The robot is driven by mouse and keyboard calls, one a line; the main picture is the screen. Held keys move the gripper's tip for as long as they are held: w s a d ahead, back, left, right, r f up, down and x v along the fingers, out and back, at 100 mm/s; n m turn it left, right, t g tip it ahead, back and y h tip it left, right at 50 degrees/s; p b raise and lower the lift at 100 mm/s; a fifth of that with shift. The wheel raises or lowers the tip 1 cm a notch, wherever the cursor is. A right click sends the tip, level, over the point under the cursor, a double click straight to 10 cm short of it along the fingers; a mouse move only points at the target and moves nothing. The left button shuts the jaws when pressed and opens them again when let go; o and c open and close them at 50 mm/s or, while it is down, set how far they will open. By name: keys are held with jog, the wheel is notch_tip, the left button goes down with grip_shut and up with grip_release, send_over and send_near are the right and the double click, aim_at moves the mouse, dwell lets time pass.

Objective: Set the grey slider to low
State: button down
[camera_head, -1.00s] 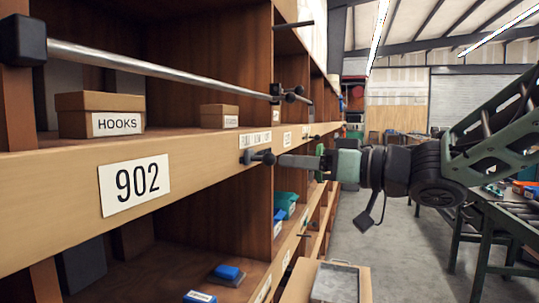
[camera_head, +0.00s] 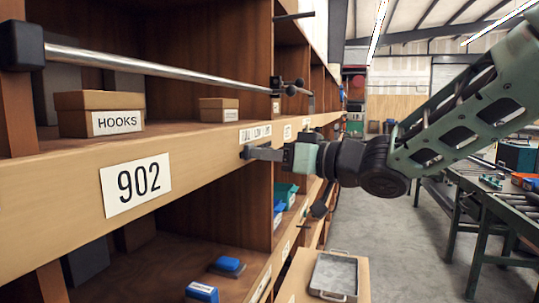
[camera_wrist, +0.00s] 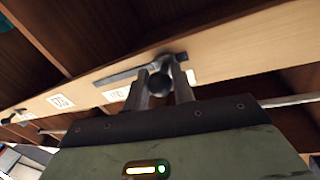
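The grey slider is a dark strip with a round knob on the front edge of the wooden shelf. In the head view my gripper's fingers hide most of it. In the wrist view the slider's knob (camera_wrist: 160,85) sits between my two fingers, nearer the right end of the strip in that picture. Small white labels (camera_head: 257,133) stand just above the slider in the head view, too small to read surely. My gripper (camera_head: 250,152) has its fingers at the slider; they also show in the wrist view (camera_wrist: 161,80), one on each side of the knob. Whether they press on it is unclear.
A metal rail (camera_head: 160,68) runs along the shelf above. A HOOKS box (camera_head: 100,113) and a smaller box (camera_head: 218,110) stand on the shelf. A 902 sign (camera_head: 136,184) is on its edge. A metal tray (camera_head: 334,274) lies on a surface below my arm. The aisle floor is clear.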

jog(key=w+p, duration=0.1)
jog(key=w+d+p, duration=0.1)
jog(key=w, duration=0.1)
jog(key=w+d, duration=0.1)
jog(key=w, duration=0.1)
jog(key=shift+w+r+p, duration=0.1)
jog(key=shift+p, duration=0.3)
jog(key=shift+w, duration=0.25)
jog(key=c, duration=1.2)
grip_release()
jog(key=shift+c, duration=0.2)
jog(key=shift+d, duration=0.1)
jog(key=b+v, duration=0.4)
jog(key=v, duration=1.3)
jog(key=shift+s, duration=0.2)
jog(key=shift+d, duration=0.1)
